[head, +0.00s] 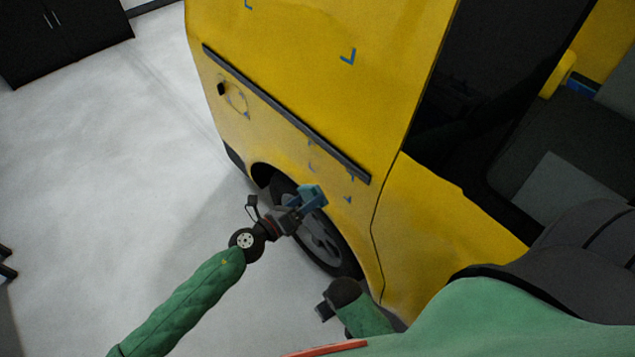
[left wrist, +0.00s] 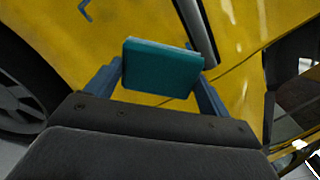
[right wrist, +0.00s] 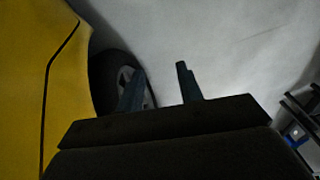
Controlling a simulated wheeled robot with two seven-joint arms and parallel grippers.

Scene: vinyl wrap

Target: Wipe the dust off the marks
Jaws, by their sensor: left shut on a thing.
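A yellow van (head: 300,45) fills the middle of the head view. Blue corner marks show on its side: one high up (head: 348,56), one at the top edge (head: 248,5) and small ones below the dark trim strip (head: 350,178). Greyish smudges (head: 313,155) lie near the lower marks and around the filler area (head: 235,97). My left gripper (head: 308,198) is shut on a teal block (left wrist: 162,66), held in front of the wheel arch; contact with the van cannot be told. A blue mark (left wrist: 85,9) shows in the left wrist view. My right gripper (right wrist: 158,85) is open and empty.
The dark trim strip (head: 290,115) runs along the van's side. The open cab (head: 560,140) is at right.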

